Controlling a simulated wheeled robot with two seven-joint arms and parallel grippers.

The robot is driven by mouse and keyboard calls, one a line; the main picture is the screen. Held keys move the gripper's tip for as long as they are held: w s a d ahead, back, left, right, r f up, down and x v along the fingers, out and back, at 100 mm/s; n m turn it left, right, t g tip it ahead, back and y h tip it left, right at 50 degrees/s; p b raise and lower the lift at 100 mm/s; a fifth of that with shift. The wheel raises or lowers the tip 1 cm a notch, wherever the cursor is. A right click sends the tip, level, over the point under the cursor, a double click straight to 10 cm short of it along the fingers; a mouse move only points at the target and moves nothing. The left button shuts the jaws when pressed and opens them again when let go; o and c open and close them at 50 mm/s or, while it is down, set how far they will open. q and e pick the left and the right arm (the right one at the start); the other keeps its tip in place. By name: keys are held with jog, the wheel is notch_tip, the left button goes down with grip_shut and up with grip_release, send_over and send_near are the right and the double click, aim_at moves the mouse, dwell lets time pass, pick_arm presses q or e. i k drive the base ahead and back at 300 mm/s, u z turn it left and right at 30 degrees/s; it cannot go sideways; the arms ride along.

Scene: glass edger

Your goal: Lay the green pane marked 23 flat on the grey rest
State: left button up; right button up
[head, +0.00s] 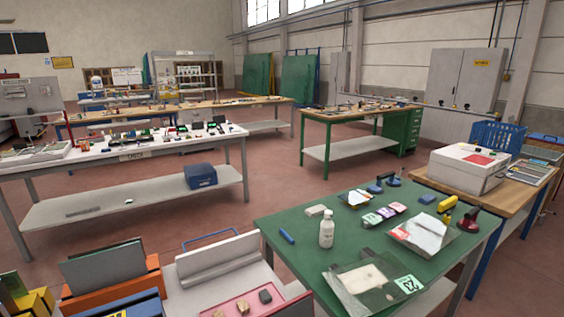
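A greenish see-through pane (345,296) lies on the green-topped table (290,222) at the front right, near its front edge. A white tag (408,284) on its right corner reads 23, turned sideways. A pale patch shows within the pane's outline; I cannot tell whether it is on or under the glass. I cannot single out the grey rest for certain. A light grey stand (222,262) with a raised back is left of the table, at the bottom middle. Neither of my grippers is in view.
Orange racks (75,305) holding dark panes are at the bottom left. Red floor lies open between the benches.

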aim_at(368, 287)
jog(key=u, duration=2.7)
jog(key=k, duration=1.8)
jog(key=z, duration=1.05)
